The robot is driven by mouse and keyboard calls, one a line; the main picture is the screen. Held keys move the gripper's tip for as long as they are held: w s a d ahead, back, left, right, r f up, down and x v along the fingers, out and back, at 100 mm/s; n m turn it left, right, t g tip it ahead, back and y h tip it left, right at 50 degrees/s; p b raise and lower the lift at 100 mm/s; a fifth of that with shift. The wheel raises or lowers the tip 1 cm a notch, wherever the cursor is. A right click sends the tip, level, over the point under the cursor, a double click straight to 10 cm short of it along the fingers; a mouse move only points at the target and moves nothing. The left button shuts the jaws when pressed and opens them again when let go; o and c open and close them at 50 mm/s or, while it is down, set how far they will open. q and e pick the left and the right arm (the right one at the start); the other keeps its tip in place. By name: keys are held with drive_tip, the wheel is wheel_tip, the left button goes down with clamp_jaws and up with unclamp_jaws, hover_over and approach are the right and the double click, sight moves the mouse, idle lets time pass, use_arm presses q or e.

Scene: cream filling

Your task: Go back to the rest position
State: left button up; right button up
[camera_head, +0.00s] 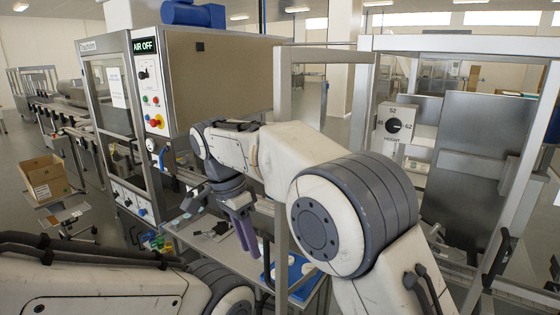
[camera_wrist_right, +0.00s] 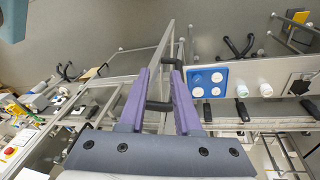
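My right gripper (camera_head: 244,232) hangs from my right arm in the middle of the head view, fingers pointing down, in front of the air cabinet and over the low work table. In the right wrist view its two purple fingers (camera_wrist_right: 160,75) stand apart, and nothing is held between them. A dark handle on a metal frame shows in the gap; I cannot tell how far behind the fingers it is. Part of my left arm crosses the lower left of the head view; my left gripper does not show.
The cabinet (camera_head: 222,75) with its "AIR OFF" sign stands behind my right arm. A metal frame with a height dial (camera_head: 394,123) is at right. A blue tray (camera_wrist_right: 208,80) with white round pieces lies near the right gripper. A cardboard box (camera_head: 45,178) is at left.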

drive_tip(key=s+d+f+n+y+b, duration=0.1)
drive_tip(key=s+d+f+n+b, duration=0.1)
drive_tip(key=s+f+n, duration=0.3)
drive_tip(key=s+d+f+n+y+b, duration=0.1)
drive_tip(key=s+d+f+n, duration=0.4)
drive_tip(key=s, duration=0.6)
drive_tip(key=s+d+f+n+y+b, duration=0.1)
drive_tip(key=s+d+f+n+b, duration=0.2)
drive_tip(key=s+f+n, duration=0.3)
drive_tip(key=s+d+n, duration=0.1)
drive_tip(key=s, duration=0.2)
drive_tip(key=shift+d+f+y+b, duration=0.25)
drive_tip(key=shift+y+b, duration=0.05)
drive_tip(key=shift+b, duration=0.1)
